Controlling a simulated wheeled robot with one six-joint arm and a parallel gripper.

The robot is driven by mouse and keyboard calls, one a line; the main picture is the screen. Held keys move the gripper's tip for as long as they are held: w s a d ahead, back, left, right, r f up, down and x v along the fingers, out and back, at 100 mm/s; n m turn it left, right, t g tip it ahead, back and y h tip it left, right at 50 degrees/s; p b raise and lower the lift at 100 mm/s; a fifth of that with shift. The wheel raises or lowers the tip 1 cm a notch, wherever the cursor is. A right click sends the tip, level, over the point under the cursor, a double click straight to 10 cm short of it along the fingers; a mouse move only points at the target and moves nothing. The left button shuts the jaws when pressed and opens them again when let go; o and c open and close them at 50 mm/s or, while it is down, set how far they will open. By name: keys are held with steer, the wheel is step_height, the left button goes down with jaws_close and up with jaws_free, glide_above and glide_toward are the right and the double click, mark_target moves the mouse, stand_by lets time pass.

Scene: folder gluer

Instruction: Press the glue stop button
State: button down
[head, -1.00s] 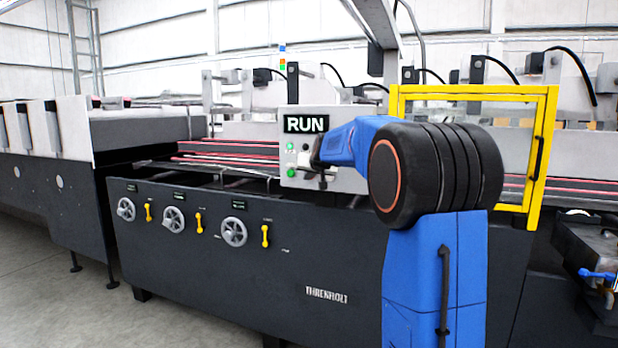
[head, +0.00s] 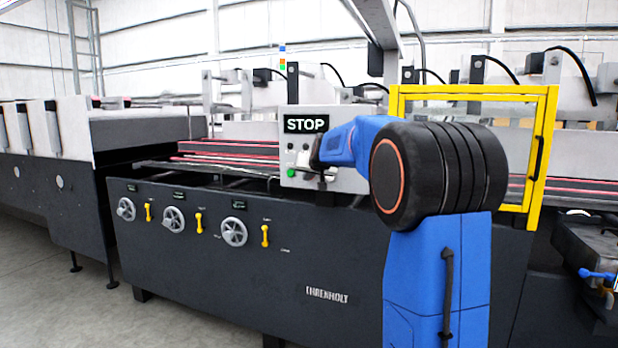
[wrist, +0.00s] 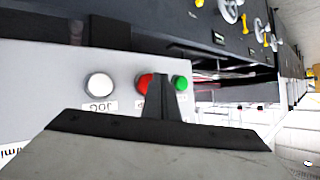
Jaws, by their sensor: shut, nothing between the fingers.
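The light grey control panel (head: 345,116) stands on the machine, and its display (head: 305,124) reads STOP. In the wrist view a red button (wrist: 144,84) sits between a white button labelled JOG (wrist: 101,87) and a green button (wrist: 180,82). My gripper (wrist: 173,80) is shut and empty, its tip in front of the panel at the red button, covering part of it and its label. I cannot tell whether the tip touches the button. In the head view my gripper (head: 322,176) is at the panel's lower part, and the green button (head: 291,173) shows left of it.
A yellow-framed guard (head: 540,150) stands right of the panel. Below, the dark machine front (head: 300,260) carries several handwheels (head: 233,232) and yellow levers (head: 265,236). Open floor (head: 60,300) lies at the lower left.

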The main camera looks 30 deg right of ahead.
steer(key=shift+s+a, duration=0.25)
steer(key=shift+a, duration=0.05)
steer(key=shift+s+a, duration=0.8)
steer(key=shift+a, duration=0.2)
steer(key=shift+s+a, duration=0.75)
steer(key=shift+a, duration=0.25)
steer(key=s+a+f+n+g+y, duration=0.1)
steer(key=s+a+f, duration=0.2)
steer(key=s+a, duration=0.35)
steer(key=s+a+f+n+g, duration=0.1)
steer(key=s+a+f, duration=0.2)
steer(key=s, duration=0.6)
steer(key=s+a+f+n+g+y, duration=0.1)
steer(key=s+a+f, duration=0.2)
steer(key=s+a, duration=0.35)
steer(key=s+a+f+n+g, duration=0.1)
steer(key=s+f, duration=0.4)
steer(key=s, duration=0.4)
steer(key=s+a+f+g, duration=0.1)
steer(key=s+f, duration=0.4)
steer(key=s, duration=0.5)
steer(key=s+a+f+n+g+y, duration=0.1)
steer(key=s+a+f+g, duration=0.1)
steer(key=s+f, duration=0.3)
steer(key=s+a, duration=0.1)
steer(key=s, duration=0.3)
steer(key=shift+s+f+n, duration=0.25)
steer(key=shift+f+n, duration=0.05)
steer(key=shift+f, duration=0.1)
